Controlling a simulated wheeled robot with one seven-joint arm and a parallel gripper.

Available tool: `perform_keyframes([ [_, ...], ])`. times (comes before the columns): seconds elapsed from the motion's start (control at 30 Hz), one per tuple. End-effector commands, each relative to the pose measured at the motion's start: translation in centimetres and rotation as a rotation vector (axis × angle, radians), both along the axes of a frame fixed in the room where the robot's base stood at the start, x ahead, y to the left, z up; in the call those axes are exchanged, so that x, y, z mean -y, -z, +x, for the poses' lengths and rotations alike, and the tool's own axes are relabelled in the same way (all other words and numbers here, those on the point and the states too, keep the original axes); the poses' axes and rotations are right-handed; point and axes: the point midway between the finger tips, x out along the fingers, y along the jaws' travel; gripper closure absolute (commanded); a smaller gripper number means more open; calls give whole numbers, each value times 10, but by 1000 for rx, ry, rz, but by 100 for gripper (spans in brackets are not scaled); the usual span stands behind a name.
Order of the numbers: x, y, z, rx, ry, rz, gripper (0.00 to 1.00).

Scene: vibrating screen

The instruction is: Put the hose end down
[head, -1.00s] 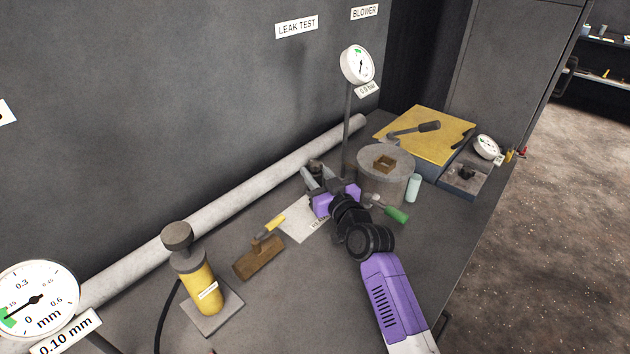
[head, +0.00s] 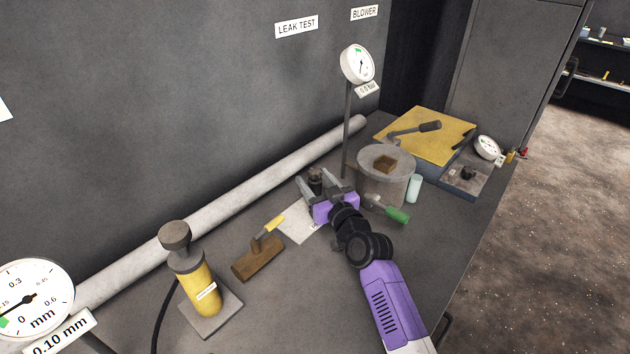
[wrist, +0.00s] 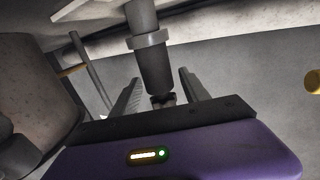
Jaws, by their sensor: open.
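A dark cylindrical piece with a grey collar, apparently the hose end (wrist: 154,60), stands between my fingers in the wrist view. In the head view its dark top (head: 316,176) shows between the fingers near the wall-side pipe. My gripper (head: 320,184) is open around it, with a visible gap on both sides in the wrist view (wrist: 158,80). The lower part of the piece is hidden behind the gripper body in the head view, so I cannot tell exactly what it rests on.
A gauge post (head: 347,130) rises just behind.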

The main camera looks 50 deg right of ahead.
Motion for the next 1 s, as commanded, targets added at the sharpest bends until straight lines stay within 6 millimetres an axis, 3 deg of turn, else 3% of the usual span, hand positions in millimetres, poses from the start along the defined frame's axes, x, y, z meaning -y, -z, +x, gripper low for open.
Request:
perform_keyframes([
  [0.17, 0, -6, 0, 0, 0, 0, 46],
  [0.7, -34, -2, -91, -2, 0, 0, 46],
  [1.0, -42, -4, -112, 0, 0, 1, 46],
])
